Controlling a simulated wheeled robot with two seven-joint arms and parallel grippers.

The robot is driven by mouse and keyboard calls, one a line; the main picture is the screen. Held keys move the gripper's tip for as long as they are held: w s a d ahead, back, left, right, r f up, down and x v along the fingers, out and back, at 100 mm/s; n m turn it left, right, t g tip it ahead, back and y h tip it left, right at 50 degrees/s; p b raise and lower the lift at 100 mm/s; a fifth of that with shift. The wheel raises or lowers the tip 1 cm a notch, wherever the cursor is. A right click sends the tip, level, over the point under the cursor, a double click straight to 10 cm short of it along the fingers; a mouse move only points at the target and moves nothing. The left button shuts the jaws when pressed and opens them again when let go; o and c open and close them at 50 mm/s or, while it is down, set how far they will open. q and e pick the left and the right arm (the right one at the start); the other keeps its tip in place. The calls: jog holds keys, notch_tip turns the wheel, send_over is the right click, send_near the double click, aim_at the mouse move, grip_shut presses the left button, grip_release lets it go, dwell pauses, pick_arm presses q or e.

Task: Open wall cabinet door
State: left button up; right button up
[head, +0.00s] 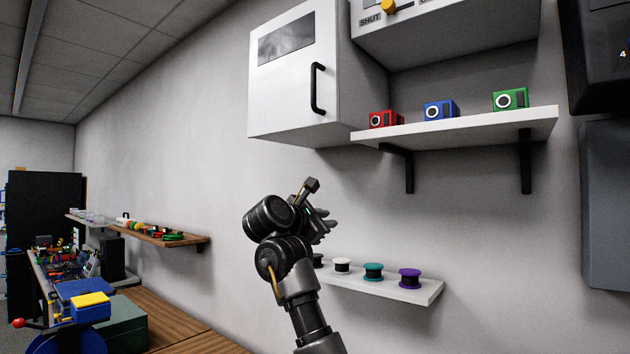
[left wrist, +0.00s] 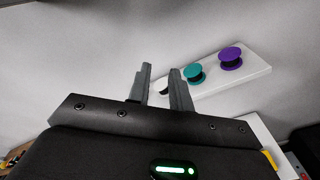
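The white wall cabinet (head: 285,105) hangs on the wall at the upper middle of the head view. Its door looks shut and has a dark window and a black vertical handle (head: 318,90). My left gripper (head: 325,222) is below the cabinet, in front of the wall and apart from the handle. In the left wrist view its two fingers (left wrist: 161,88) are spread with a gap between them and nothing held. The cabinet is not in the left wrist view. My right gripper is in neither view.
A shelf (head: 465,127) right of the cabinet holds red, blue and green boxes. A lower white shelf (head: 425,291) with white, teal (head: 373,271) and purple (head: 410,277) spools is close behind my left gripper. A cluttered wooden bench (head: 165,315) is at lower left.

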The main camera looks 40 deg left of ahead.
pick_arm(q)
jog(key=s+r+n+t+h, duration=0.1)
jog(key=s+r+n, duration=0.15)
jog(key=r, duration=0.45)
jog(key=s+r+n+t+h, duration=0.15)
jog(key=s+r, duration=0.25)
jog(key=r, duration=0.4)
jog(key=n+t+h, duration=0.2)
jog(key=t+h, duration=0.1)
send_near(314, 102)
notch_tip(314, 102, up, 5)
jog(key=shift+g+y, duration=0.35)
jog(key=p+x, duration=0.3)
jog(key=x, duration=0.2)
jog(key=p+x, duration=0.4)
jog(key=x, duration=0.1)
jog(key=shift+a+r, duration=0.2)
jog(key=shift+w, duration=0.15)
grip_shut()
